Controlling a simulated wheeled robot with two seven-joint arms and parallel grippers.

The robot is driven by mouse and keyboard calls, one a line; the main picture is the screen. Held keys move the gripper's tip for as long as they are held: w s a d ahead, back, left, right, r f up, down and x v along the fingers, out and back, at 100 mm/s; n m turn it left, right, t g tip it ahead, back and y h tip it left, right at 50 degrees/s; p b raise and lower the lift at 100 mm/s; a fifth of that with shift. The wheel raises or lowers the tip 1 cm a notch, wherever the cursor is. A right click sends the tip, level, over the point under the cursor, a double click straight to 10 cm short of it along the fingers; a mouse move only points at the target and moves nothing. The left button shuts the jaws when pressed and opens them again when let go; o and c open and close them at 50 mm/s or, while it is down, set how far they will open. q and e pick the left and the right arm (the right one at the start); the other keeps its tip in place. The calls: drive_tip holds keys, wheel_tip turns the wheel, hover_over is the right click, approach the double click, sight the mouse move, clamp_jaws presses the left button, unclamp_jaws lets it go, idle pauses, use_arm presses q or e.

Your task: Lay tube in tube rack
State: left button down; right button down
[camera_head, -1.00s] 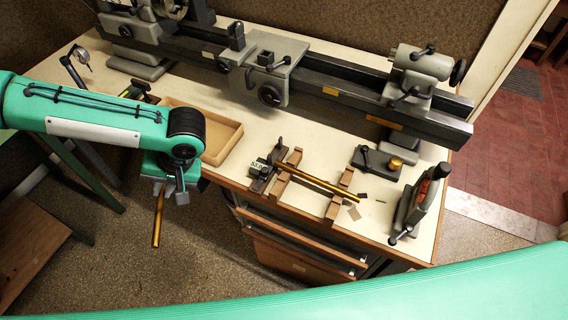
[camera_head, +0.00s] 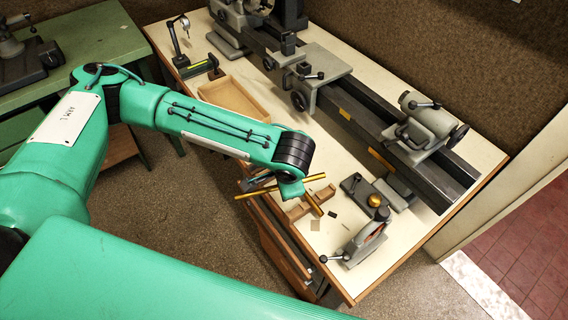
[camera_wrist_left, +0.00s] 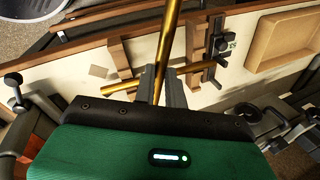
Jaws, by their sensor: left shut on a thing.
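My left gripper (camera_head: 290,188) is shut on a thin brass tube (camera_head: 252,193) above the tube rack near the bench's front edge. In the left wrist view, the held tube (camera_wrist_left: 169,38) stretches up from between the fingers (camera_wrist_left: 160,86). The wooden tube rack (camera_head: 297,211) is partly hidden by my arm; its supports (camera_wrist_left: 117,62) also show in the left wrist view. A second brass tube (camera_head: 313,204) lies across the rack; in the left wrist view this tube (camera_wrist_left: 95,89) crosses behind the fingers. The held tube lies crosswise to it. My right gripper is out of view.
A shallow wooden tray (camera_head: 233,97) lies left of the rack. A lathe (camera_head: 365,122) runs along the back. A grey stand with a lever (camera_head: 365,243) and a small block with a brass knob (camera_head: 374,200) stand right of the rack.

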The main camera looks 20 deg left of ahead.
use_arm(q)
drive_tip(key=m+p, duration=0.2)
drive_tip(key=m, duration=0.2)
drive_tip(key=w+m+g+h+p, duration=0.1)
drive_tip(key=m+p, duration=0.2)
drive_tip(key=m, duration=0.1)
drive_tip(key=w+r+m+g+h+p, duration=0.1)
drive_tip(key=m+p, duration=0.1)
drive_tip(key=m, duration=0.1)
drive_tip(key=shift+w+d+m+p, duration=0.15)
drive_tip(key=shift+d+m+p, duration=0.05)
drive_tip(key=shift+m+p, duration=0.2)
drive_tip(key=f+m+b, duration=0.1)
drive_tip(key=a+f+b, duration=0.1)
drive_tip(key=f, duration=0.1)
drive_tip(key=f+m+g+b, duration=0.1)
drive_tip(key=f, duration=0.1)
drive_tip(key=shift+w+a+f+m, duration=0.15)
drive_tip(key=shift+a+f+m, duration=0.1)
drive_tip(key=shift+a+m, duration=0.1)
drive_tip(key=shift+f+b, duration=0.35)
drive_tip(key=shift+b, duration=0.3)
